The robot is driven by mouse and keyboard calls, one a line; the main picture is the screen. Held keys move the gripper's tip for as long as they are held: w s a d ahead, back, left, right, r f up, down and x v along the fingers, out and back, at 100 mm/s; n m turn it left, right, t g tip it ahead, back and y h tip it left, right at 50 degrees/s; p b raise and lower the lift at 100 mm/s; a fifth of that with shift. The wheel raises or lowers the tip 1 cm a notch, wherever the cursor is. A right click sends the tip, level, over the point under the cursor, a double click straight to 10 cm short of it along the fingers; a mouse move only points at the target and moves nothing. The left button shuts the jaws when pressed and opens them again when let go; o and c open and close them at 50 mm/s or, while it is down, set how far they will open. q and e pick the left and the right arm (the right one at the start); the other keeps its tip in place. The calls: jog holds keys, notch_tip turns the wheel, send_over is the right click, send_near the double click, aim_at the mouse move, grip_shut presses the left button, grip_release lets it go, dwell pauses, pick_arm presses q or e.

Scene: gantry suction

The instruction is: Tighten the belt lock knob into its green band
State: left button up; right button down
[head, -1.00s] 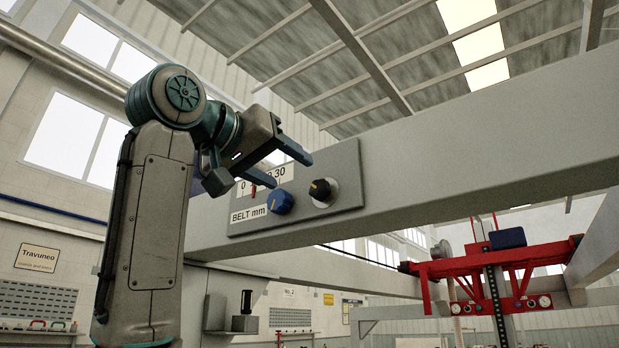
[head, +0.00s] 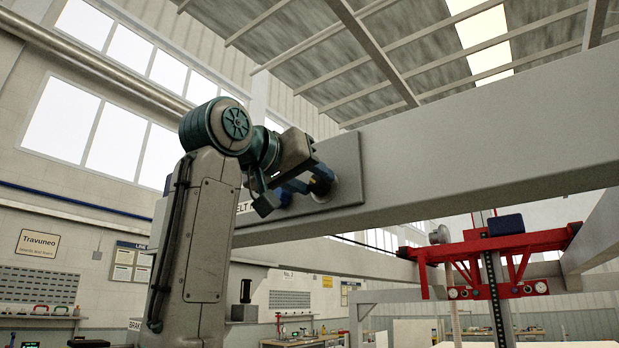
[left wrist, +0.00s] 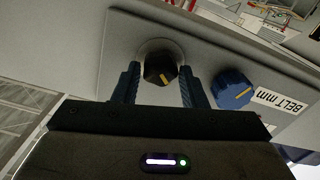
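A black knob with a yellow pointer line (left wrist: 160,69) sits on a pale round base on the grey panel (left wrist: 118,55). I take it for the belt lock knob; no green band can be made out. My left gripper (left wrist: 160,75) is open, one finger on each side of this knob, with small gaps visible. In the head view my left gripper (head: 308,187) is at the panel (head: 349,165) and largely covers the knob. My right gripper is not in view.
The panel is fixed on a long grey beam (head: 480,135). A red gantry carriage (head: 490,245) hangs at the right, well apart from my arm. The blue knob is close to the right finger in the wrist view.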

pick_arm(q)
jog(key=c, duration=0.5)
jog(key=shift+o, duration=0.2)
jog(key=shift+m, duration=1.1)
pick_arm(e)
jog(key=shift+w+f, duration=0.15)
jog(key=shift+f, duration=0.05)
pick_arm(q)
jog(key=o, duration=1)
jog(key=shift+b, duration=0.3)
jog(key=shift+s+a, duration=0.15)
jog(key=shift+s, duration=0.1)
jog(key=b+v, duration=0.3)
jog(key=v, duration=0.7)
jog(key=shift+b, duration=0.3)
pick_arm(e)
jog(key=w+r, duration=0.4)
jog(key=w, duration=0.5)
jog(key=shift+a, duration=0.4)
